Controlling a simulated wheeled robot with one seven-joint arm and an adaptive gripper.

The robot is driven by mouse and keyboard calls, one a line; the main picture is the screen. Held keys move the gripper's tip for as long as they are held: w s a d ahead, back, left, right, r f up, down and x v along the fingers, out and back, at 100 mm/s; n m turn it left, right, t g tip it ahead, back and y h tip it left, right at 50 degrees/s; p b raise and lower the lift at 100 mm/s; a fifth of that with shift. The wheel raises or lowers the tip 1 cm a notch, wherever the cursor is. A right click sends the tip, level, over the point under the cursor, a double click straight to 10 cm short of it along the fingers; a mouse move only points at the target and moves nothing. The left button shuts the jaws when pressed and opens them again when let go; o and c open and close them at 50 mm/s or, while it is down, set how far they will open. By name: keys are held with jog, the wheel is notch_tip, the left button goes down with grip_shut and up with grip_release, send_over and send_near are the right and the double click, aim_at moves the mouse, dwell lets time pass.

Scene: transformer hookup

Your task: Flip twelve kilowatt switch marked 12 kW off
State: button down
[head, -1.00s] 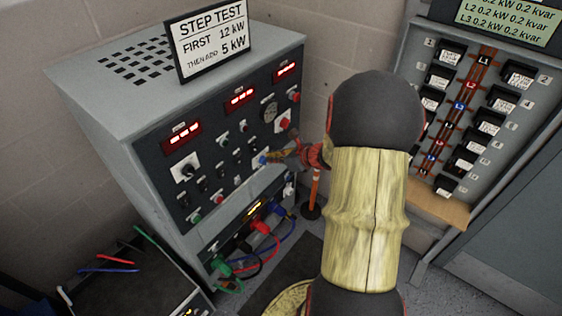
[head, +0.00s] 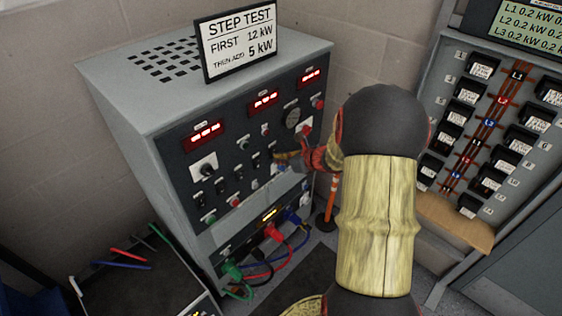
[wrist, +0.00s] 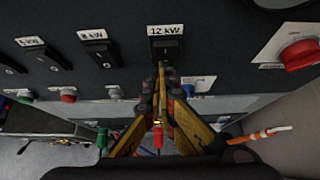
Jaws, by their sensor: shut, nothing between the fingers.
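The 12 kW switch (wrist: 164,49) is a black rocker under a white "12 kW" label in the wrist view. My gripper (wrist: 161,68) is shut and empty, with its fingertips together just below the lower edge of this rocker. I cannot tell if they touch it. In the head view my gripper (head: 278,156) is at the switch row of the grey load bank (head: 222,192), and the fingers partly hide that spot. An 8 kW rocker (wrist: 101,54) and another labelled rocker (wrist: 40,59) are to the left.
A red knob (wrist: 300,54) is right of the switch, and a blue button (wrist: 188,90) is below right. Coloured cables (head: 272,234) plug in low on the load bank. A breaker panel (head: 490,130) stands at the right. A "STEP TEST" sign (head: 237,42) is on top.

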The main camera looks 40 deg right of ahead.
jog(key=shift+r, duration=0.15)
jog(key=shift+w+r+p, duration=0.1)
jog(key=shift+r+p, duration=0.55)
jog(key=shift+r, duration=0.2)
